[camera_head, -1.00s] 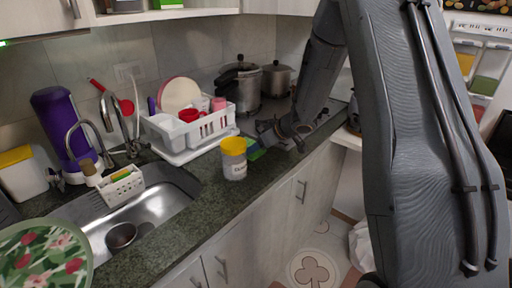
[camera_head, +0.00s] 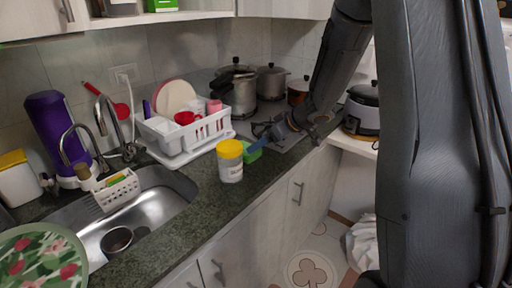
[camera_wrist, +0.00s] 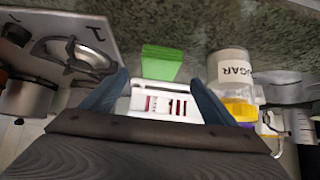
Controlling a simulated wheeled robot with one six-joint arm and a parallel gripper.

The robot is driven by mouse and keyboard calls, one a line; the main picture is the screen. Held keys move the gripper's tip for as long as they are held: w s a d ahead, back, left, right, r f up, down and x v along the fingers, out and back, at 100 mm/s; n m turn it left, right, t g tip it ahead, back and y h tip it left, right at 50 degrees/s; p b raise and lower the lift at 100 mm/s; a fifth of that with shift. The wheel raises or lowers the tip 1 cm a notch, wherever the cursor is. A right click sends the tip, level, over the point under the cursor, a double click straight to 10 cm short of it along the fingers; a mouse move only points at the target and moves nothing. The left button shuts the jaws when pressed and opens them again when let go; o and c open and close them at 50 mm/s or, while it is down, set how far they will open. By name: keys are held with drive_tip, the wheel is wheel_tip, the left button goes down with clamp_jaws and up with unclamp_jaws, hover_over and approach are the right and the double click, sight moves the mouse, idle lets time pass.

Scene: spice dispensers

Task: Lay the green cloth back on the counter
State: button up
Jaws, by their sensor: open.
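The green cloth (camera_head: 252,154) appears to lie on the dark counter (camera_head: 215,203), just right of and behind the sugar jar (camera_head: 230,163). In the wrist view the cloth (camera_wrist: 160,63) is a flat, bright green patch beyond my fingertips. My gripper (camera_head: 259,146) is low over the counter beside the cloth. In the wrist view my gripper (camera_wrist: 158,79) has its two blue fingers spread wide, with nothing held between them. The cloth lies ahead of the gap between them. Whether a finger touches the cloth cannot be told.
The yellow-lidded jar, labelled SUGAR in the wrist view (camera_wrist: 232,68), stands close to the right finger there. The stove (camera_head: 283,136) and a steel pot (camera_head: 238,92) are behind. A white dish rack (camera_head: 190,135) and the sink (camera_head: 135,215) are left. Front counter is clear.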

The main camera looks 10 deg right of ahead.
drive_tip(key=s+d+r+m+h, duration=0.4)
drive_tip(key=s+h, duration=0.1)
drive_tip(key=s, duration=0.2)
drive_tip(key=s+a+f+m+g, duration=0.1)
drive_tip(key=s+a+g, duration=0.1)
drive_tip(key=s, duration=0.5)
drive_tip(key=s+a+f+m+g, duration=0.1)
drive_tip(key=s+a+f+g, duration=0.1)
drive_tip(key=s, duration=0.6)
drive_tip(key=s+a+f+m+g, duration=0.1)
drive_tip(key=s+a+g, duration=0.1)
drive_tip(key=s, duration=0.5)
drive_tip(key=shift+s+a+f, duration=0.25)
drive_tip(key=shift+s+f, duration=0.05)
drive_tip(key=shift+f, duration=0.05)
